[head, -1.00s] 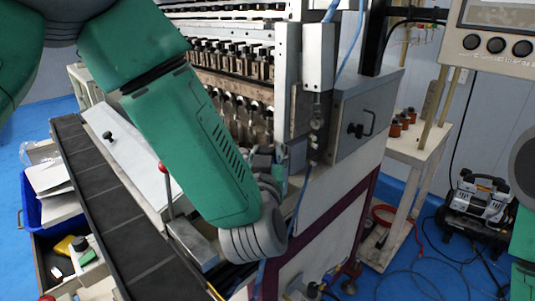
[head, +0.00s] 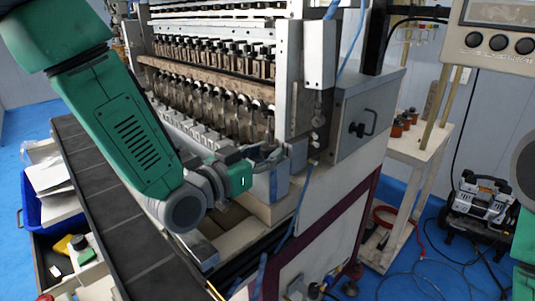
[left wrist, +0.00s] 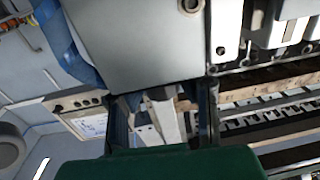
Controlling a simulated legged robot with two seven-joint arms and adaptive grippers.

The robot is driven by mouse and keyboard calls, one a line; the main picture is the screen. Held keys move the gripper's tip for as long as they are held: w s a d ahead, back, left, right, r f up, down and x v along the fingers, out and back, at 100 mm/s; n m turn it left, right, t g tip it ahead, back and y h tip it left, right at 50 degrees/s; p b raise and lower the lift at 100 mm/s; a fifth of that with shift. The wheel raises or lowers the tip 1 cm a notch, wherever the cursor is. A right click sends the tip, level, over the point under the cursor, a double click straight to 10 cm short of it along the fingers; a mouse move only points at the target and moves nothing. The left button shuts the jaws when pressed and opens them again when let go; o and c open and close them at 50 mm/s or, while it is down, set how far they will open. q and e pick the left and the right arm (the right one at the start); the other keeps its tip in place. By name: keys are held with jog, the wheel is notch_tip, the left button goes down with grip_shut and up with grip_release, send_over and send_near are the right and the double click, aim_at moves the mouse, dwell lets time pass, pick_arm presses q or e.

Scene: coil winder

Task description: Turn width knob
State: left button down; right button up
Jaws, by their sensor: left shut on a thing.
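The coil winder (head: 345,185) stands in the middle of the head view, with rows of spindles along its front. My left gripper (head: 278,155) is at the winder's near right end, beside the upright end plate. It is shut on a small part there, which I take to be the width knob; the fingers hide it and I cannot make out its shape. In the left wrist view the dark fingers (left wrist: 162,115) reach in below a grey metal plate (left wrist: 135,40). My right gripper is not in view.
A grey box with a black handle (head: 362,130) is on the winder's right side. A control panel (head: 497,42) with black knobs hangs at upper right. A white table (head: 418,140) and a compressor (head: 482,200) stand at right. A dark conveyor strip (head: 110,215) runs at left.

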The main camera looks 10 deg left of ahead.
aim_at(276, 102)
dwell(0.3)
pick_arm(q)
jog(key=c, duration=1.5)
grip_release()
jog(key=shift+o, duration=0.2)
notch_tip(276, 102, up, 10)
jog(key=shift+w+f, duration=0.1)
